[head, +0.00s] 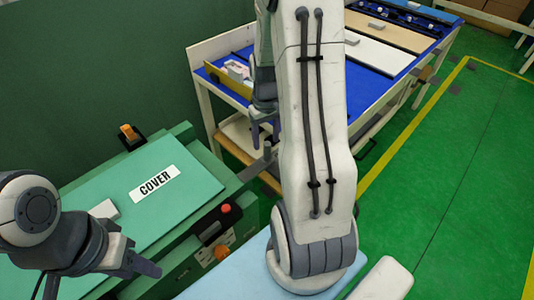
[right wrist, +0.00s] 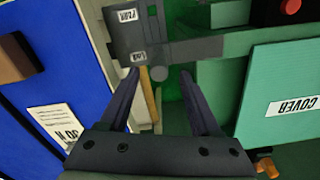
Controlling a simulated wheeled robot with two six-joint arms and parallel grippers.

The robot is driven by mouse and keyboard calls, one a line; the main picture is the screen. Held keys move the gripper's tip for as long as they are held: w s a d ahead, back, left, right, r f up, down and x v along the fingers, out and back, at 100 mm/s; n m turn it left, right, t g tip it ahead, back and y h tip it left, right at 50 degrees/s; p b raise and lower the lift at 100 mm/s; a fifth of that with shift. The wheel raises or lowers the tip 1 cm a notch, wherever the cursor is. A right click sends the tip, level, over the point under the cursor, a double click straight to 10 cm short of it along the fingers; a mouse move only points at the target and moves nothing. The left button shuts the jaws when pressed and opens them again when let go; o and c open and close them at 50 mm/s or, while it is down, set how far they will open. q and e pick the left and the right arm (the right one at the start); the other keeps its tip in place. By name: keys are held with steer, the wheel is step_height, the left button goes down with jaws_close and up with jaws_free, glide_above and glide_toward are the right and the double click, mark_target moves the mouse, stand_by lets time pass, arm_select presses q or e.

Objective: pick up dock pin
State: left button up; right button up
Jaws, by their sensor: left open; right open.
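A small grey round-topped piece, which looks like the dock pin (right wrist: 158,73), shows in the right wrist view beside a dark grey bracket (right wrist: 122,38) with white labels. It lies between the fingertip lines of my right gripper (right wrist: 158,82), which is open and empty; I cannot tell the gap in depth. In the head view the pin (head: 267,150) stands just below my right gripper (head: 265,130), partly hidden by my right arm. My left gripper (head: 98,280) is open and empty at the lower left, over the green cover's near side.
A green machine with a panel marked COVER (head: 155,184) stands at left, with red and orange knobs on its front. A blue-topped table (head: 378,88) with boards and a yellow bin (head: 228,82) stands behind. The green floor at right is clear.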

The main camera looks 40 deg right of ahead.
mark_target(267, 157)
step_height(267, 157, down, 4)
steer(key=shift+s+f, duration=0.15)
steer(key=shift+f, duration=0.05)
jaws_close()
